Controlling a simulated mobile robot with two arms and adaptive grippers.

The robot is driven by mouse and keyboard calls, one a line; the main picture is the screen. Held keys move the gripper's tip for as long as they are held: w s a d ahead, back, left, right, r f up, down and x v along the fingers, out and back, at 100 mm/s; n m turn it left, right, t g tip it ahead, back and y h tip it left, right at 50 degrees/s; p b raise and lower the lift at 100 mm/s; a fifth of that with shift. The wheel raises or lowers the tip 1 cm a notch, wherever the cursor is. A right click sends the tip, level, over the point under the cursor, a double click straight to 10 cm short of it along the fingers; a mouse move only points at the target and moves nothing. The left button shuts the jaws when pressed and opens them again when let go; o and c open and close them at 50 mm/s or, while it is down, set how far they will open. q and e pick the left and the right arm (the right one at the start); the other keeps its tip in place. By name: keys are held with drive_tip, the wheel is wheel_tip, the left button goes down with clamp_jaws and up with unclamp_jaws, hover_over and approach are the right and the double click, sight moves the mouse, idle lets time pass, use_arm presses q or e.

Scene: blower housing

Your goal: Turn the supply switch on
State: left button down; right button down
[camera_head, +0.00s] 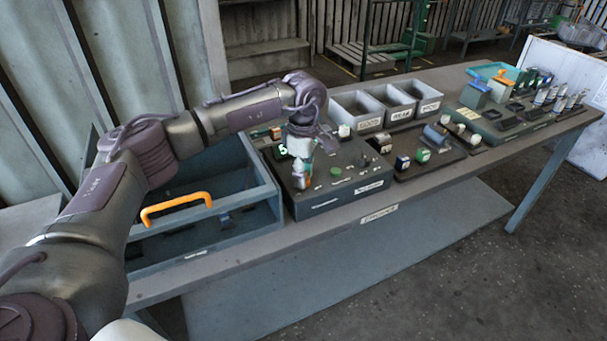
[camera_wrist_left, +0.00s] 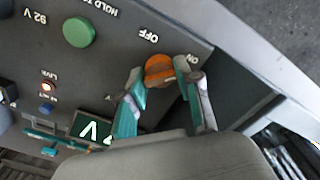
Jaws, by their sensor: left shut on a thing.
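The supply switch (camera_wrist_left: 159,70) is an orange round knob on the dark control box, between the printed words OFF and ON in the left wrist view. My left gripper (camera_wrist_left: 165,92) has its two fingers around the knob, shut on it. In the head view my left gripper (camera_head: 301,178) reaches down onto the left part of the control box (camera_head: 340,206), and the knob is mostly hidden there. A lit indicator (camera_wrist_left: 47,87) labelled LIVE and a green button (camera_wrist_left: 78,32) are on the same panel. My right gripper is not in view.
A blue-grey open tray with an orange handle (camera_head: 176,207) stands left of the control box. Grey bins (camera_head: 357,111) stand behind it. Small blocks and parts on dark boards fill the bench to the right. The bench's front edge (camera_head: 400,206) is clear.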

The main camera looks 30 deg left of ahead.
use_arm(q)
drive_tip(key=shift+r, duration=0.1)
drive_tip(key=c, duration=0.8)
unclamp_jaws()
wheel_tip(320, 180, up, 12)
